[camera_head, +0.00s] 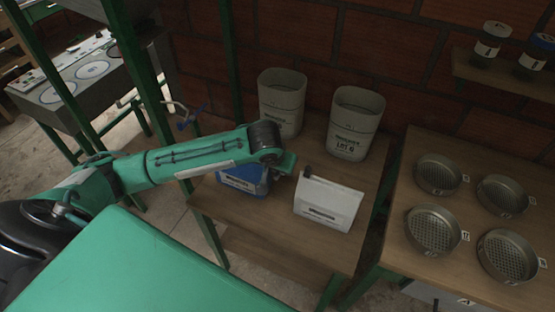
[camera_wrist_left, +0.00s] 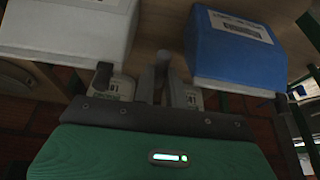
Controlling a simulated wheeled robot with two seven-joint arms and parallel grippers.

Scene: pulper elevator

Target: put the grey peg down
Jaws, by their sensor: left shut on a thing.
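The grey peg (camera_wrist_left: 162,58) shows in the left wrist view as a narrow grey upright shape. My left gripper (camera_wrist_left: 160,76) is shut on it. In the head view the left gripper (camera_head: 284,164) is at the end of my green arm, over the bench between the blue box and the white box. Its fingers and the peg are hidden there. The wrist view shows the peg in the gap between the boxes; I cannot tell whether it touches the wooden bench (camera_head: 265,222). My right gripper is in neither view.
A blue box (camera_head: 243,177) and a white box (camera_head: 328,203) flank the gripper closely. Two tall grey bins (camera_head: 281,95) (camera_head: 355,118) stand behind, near the brick wall. Several round sieves (camera_head: 433,229) sit on the right-hand table. A green post (camera_head: 232,60) stands at the bench's left.

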